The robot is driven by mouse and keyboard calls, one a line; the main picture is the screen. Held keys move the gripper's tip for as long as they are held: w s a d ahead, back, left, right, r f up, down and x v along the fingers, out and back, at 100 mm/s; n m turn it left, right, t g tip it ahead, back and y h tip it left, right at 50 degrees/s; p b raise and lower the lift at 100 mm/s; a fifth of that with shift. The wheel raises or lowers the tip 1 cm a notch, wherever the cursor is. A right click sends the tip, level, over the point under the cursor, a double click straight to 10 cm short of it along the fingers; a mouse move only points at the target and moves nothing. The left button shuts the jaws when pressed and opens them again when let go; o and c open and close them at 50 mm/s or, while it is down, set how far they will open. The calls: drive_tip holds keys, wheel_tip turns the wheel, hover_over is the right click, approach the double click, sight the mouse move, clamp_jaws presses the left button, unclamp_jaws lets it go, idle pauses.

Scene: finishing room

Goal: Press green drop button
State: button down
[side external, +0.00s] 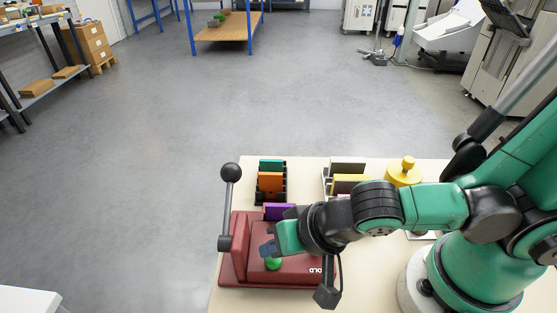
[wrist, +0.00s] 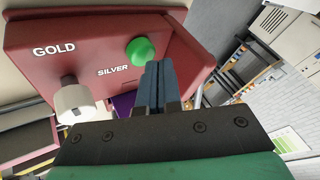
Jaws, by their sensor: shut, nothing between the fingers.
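The green button (wrist: 140,50) is a round cap on the face of a dark red machine (wrist: 60,30). In the wrist view it stands just left of my fingertips, below the edge of the face and near the word SILVER. In the side view the green button (side external: 273,263) shows under my gripper (side external: 268,248), at the front of the red machine (side external: 238,265). My gripper (wrist: 158,68) is shut and empty. Its blue-grey fingertips are close to the button; I cannot tell whether they touch it.
A white knob (wrist: 75,97) sits by the word GOLD. A lever with a black ball (side external: 230,172) rises at the machine's left. Behind stand a rack with orange and teal pieces (side external: 271,182), another rack with a yellow piece (side external: 350,184) and a yellow knobbed object (side external: 403,175).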

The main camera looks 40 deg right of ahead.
drive_tip(key=shift+d, duration=0.1)
drive_tip(key=shift+s+r, duration=0.1)
drive_tip(key=shift+r, duration=0.3)
drive_tip(key=shift+r, duration=0.1)
drive_tip(key=shift+r, duration=2.45)
drive_tip(key=w+d+r+n+h, duration=0.1)
drive_tip(key=w+d+n, duration=0.1)
drive_tip(key=d, duration=0.5)
drive_tip(key=w+d+r+n+h, duration=0.1)
drive_tip(key=w+d+n, duration=0.1)
drive_tip(key=d, duration=0.6)
drive_tip(key=shift+w+n+h, duration=0.3)
drive_tip(key=shift+w+n, duration=0.1)
drive_tip(key=shift+w, duration=0.25)
